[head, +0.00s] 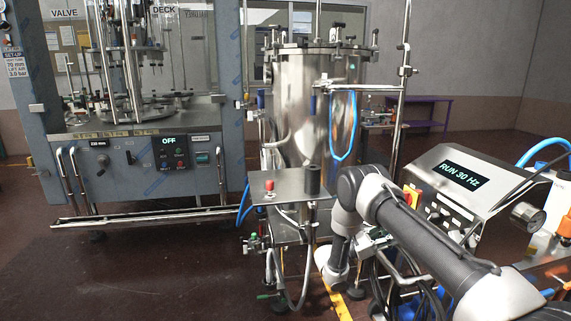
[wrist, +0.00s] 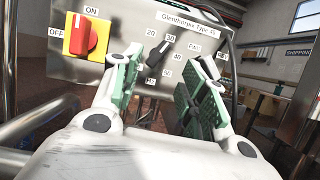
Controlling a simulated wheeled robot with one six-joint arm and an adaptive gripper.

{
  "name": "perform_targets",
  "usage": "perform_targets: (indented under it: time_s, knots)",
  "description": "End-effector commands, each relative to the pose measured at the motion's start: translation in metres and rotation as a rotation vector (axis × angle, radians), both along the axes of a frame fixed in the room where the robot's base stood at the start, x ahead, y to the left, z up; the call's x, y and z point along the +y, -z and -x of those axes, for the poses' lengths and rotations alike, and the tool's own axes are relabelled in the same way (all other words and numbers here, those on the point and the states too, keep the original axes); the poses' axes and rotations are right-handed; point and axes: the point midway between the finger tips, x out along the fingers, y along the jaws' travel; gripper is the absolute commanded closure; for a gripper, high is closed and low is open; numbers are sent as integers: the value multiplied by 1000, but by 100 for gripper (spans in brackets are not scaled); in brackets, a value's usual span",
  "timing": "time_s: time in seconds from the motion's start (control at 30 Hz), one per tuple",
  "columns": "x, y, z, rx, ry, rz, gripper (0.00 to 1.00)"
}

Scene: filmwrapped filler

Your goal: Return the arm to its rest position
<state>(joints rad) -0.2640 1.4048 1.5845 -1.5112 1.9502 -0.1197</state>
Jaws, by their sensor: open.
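My gripper (wrist: 162,92) is open in the wrist view, its two green-padded fingers apart with nothing between them. Beyond the fingers is the steel control box (wrist: 128,22). Its black speed knob (wrist: 158,57) shows in the gap between the fingers, apparently turned toward 30. The red switch (wrist: 84,36) on a yellow plate is to the upper left. In the head view, my arm (head: 422,238) reaches from the lower right and bends down in front of the box (head: 470,182), whose display reads RUN 30 Hz. My arm partly hides the box's front.
A steel hopper (head: 315,105) stands behind a small stand with a red button (head: 269,185). The filler machine (head: 150,150) at left shows OFF. Cables and blue hoses (head: 545,150) lie close to my arm. The dark floor (head: 150,270) at lower left is clear.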

Motion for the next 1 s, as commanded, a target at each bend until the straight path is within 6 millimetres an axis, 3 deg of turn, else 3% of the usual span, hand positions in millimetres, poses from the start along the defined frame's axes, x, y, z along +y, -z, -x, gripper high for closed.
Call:
perform_targets:
  time_s: [0.27,0.57,0.77,1.0]
  knots:
    - [-15,-39,3,-49,70,-71,57]
    - [-45,-115,24,-167,215,-232,57]
    - [-74,-192,71,-330,369,-443,57]
    - [-92,-265,161,-584,553,-764,57]
